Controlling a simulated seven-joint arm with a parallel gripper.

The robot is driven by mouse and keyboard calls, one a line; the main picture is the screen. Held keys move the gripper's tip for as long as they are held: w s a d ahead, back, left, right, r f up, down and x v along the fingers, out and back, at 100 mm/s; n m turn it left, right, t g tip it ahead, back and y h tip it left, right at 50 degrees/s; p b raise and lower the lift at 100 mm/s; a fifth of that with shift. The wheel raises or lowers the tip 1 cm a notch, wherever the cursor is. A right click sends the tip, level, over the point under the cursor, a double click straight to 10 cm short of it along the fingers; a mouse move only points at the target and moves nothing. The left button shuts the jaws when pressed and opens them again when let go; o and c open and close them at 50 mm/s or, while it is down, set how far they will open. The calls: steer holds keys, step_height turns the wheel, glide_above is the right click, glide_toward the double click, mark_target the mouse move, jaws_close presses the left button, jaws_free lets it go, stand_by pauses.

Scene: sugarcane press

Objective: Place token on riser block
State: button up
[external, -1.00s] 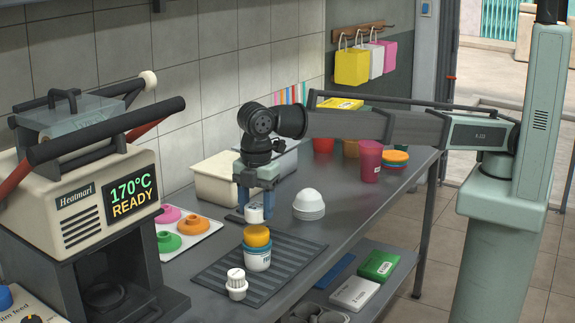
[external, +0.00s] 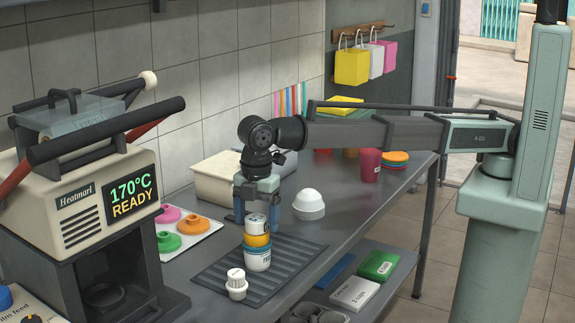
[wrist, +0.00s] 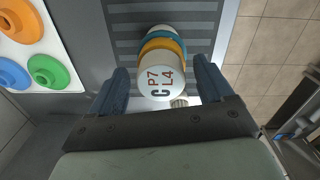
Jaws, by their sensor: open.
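The white token (external: 256,224), a short cylinder with dark markings, sits upright on the orange block (external: 256,240), apparently the riser. That block rests on a white and blue cup-like piece (external: 257,260) on the ribbed mat. In the wrist view the token (wrist: 162,81) shows its top, lettered P7, L4 and C, with the orange block (wrist: 165,45) beneath it. My gripper (external: 257,222) is open, its blue fingers on either side of the token. In the wrist view a gap shows between each finger and the token (wrist: 160,72). The block's underside contact is hidden.
A small white ribbed-top piece (external: 236,283) stands near the mat's front-left part. The dark ribbed mat (external: 292,262) is otherwise clear. A white dome (external: 308,201) stands behind right, a cream bin (external: 215,180) behind left, and a tray of coloured rings (external: 199,228) to the left.

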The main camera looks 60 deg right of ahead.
mark_target(258, 218)
step_height(258, 218, up, 12)
steer(key=shift+s+r, duration=0.15)
stand_by(0.6)
